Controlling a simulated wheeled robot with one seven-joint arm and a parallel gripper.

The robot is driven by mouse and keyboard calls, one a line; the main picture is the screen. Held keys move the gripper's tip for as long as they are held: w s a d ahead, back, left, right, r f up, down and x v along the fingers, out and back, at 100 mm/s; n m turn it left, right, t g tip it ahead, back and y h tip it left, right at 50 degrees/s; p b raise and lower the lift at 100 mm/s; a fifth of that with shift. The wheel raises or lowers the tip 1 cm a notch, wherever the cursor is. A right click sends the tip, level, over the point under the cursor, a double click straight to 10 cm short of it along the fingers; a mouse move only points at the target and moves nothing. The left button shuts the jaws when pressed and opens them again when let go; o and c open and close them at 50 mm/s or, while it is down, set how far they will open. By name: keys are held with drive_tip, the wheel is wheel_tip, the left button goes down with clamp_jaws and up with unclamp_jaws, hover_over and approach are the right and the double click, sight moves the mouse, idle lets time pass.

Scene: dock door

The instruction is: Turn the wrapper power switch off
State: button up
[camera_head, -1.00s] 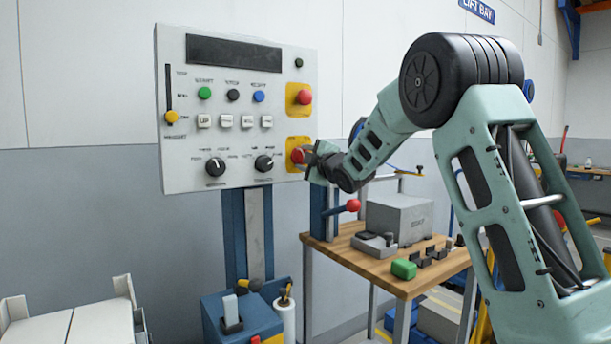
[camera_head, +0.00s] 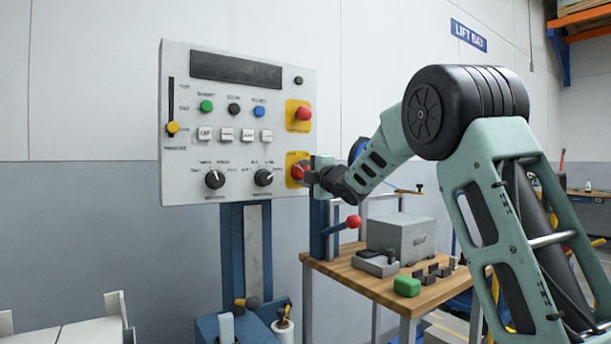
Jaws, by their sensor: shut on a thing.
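The control panel (camera_head: 215,185) is a pale grey board on a blue post. At its lower right a red switch (camera_head: 297,172) sits on a yellow plate (camera_head: 291,157). My gripper (camera_head: 308,175) is at this red switch with its jaws shut on it; the fingers and wrist hide part of the switch. I cannot read the label on the plate, nor tell which way the switch is turned.
Another red button (camera_head: 304,113) is just above on its own yellow plate. Two black knobs (camera_head: 264,177) and several buttons are to the left. A red-tipped lever (camera_head: 354,221) and a wooden table (camera_head: 385,290) with a grey box (camera_head: 400,238) stand below my arm.

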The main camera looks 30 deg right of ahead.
drive_tip(key=shift+a+r, duration=0.1)
drive_tip(key=shift+r, duration=0.1)
drive_tip(key=o, duration=1)
drive_tip(key=shift+w+f, duration=0.1)
drive_tip(key=s+f+b, duration=0.1)
drive_tip(key=s, duration=1.6)
drive_tip(key=shift+s+d+f+b, duration=0.2)
drive_tip(key=shift+d+f+b, duration=0.15)
drive_tip(key=shift+a, duration=0.1)
